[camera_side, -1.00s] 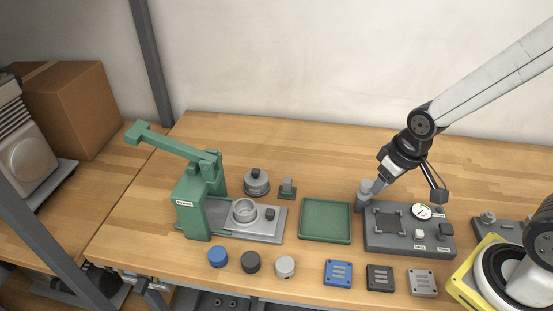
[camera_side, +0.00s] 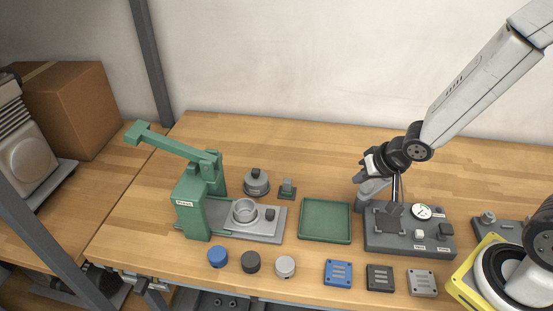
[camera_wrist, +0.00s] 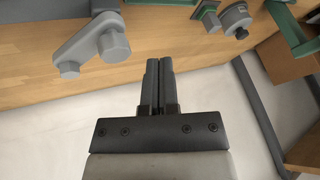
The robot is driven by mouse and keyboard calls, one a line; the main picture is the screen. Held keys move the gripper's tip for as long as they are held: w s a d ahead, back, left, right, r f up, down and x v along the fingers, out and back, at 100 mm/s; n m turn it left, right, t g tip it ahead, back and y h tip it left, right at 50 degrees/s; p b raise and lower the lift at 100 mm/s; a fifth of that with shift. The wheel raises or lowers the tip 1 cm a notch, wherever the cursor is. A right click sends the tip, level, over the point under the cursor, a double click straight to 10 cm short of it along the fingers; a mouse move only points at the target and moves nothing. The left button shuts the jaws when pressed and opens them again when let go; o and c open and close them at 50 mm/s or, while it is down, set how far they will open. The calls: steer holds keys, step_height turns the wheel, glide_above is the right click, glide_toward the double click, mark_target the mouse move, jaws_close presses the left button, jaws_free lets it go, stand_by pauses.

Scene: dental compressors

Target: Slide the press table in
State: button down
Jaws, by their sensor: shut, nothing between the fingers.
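The green press (camera_side: 192,200) stands left of centre in the side view, its lever raised to the upper left. Its grey press table (camera_side: 266,231) sticks out to the right of the frame. The table carries an open grey ring cup (camera_side: 244,211) and a small dark knob (camera_side: 270,213). My gripper (camera_side: 361,178) is well right of the press, above the left end of the grey gauge station (camera_side: 405,242). In the wrist view, its two fingers (camera_wrist: 158,64) lie side by side, shut and empty. The press table cannot be made out in the wrist view.
An empty green tray (camera_side: 325,238) lies between press and station. A grey post with an arm (camera_wrist: 92,40) is close to my fingers. A round grey part (camera_side: 256,183) and a small green stand (camera_side: 287,188) sit behind the table. Caps and blocks line the front.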

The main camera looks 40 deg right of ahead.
mark_target(275, 218)
steer(key=a+f+m+y, duration=0.2)
steer(key=a+m+y, duration=0.2)
steer(key=a, duration=0.3)
steer(key=shift+s+y, duration=0.2)
steer(key=shift+y, duration=0.7)
steer(key=shift+a+f, duration=0.15)
steer(key=shift+a, duration=0.05)
steer(key=shift+x, duration=1.4)
steer(key=x, duration=0.7)
steer(key=shift+w, duration=0.2)
steer(key=shift+w+a, duration=0.75)
steer(key=shift+a, duration=0.05)
steer(key=shift+w+a, duration=0.6)
steer(key=shift+w, duration=0.05)
